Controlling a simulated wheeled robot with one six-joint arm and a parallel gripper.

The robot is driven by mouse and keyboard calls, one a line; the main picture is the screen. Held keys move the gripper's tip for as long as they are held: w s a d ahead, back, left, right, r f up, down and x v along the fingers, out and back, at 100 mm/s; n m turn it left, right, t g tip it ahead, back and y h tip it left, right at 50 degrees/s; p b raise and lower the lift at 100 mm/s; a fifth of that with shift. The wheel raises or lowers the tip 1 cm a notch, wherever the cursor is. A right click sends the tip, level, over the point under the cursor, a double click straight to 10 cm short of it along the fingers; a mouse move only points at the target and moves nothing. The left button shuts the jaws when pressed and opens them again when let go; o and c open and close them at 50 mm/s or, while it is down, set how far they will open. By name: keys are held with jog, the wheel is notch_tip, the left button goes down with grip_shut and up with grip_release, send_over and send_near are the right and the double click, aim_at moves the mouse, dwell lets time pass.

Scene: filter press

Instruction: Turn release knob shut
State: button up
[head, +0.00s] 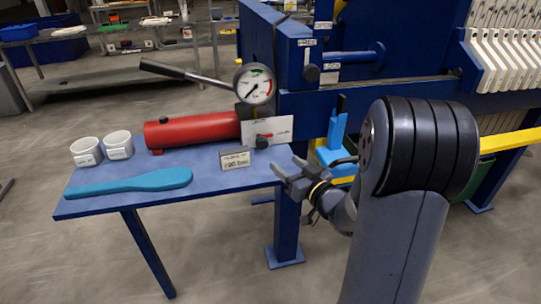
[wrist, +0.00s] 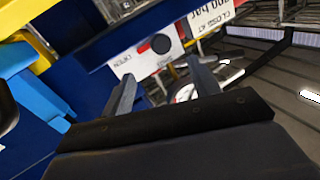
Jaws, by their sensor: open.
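The release knob (head: 262,142) is a small dark round knob on a white plate (head: 281,126) with a red mark, at the right end of the red pump cylinder (head: 190,130). In the wrist view the black knob (wrist: 160,44) shows beyond the fingertips, in front of the labelled white plate (wrist: 133,62). My gripper (head: 288,166) is open and empty, below and right of the knob in the head view. In the wrist view its two fingers (wrist: 163,82) stand apart, with the knob ahead between them. I see no contact. The knob's setting is unclear.
A pressure gauge (head: 254,84) and pump lever (head: 180,73) rise above the cylinder. Two white cups (head: 118,145) and a teal paddle (head: 130,184) are on the blue table (head: 215,184). The blue press frame (head: 310,100) stands behind.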

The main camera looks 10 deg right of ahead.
aim_at(264, 145)
jog(key=x, duration=1)
jog(key=shift+w+a+r, duration=0.1)
jog(key=shift+w, duration=0.2)
jog(key=shift+c, duration=0.6)
jog(key=c, duration=0.9)
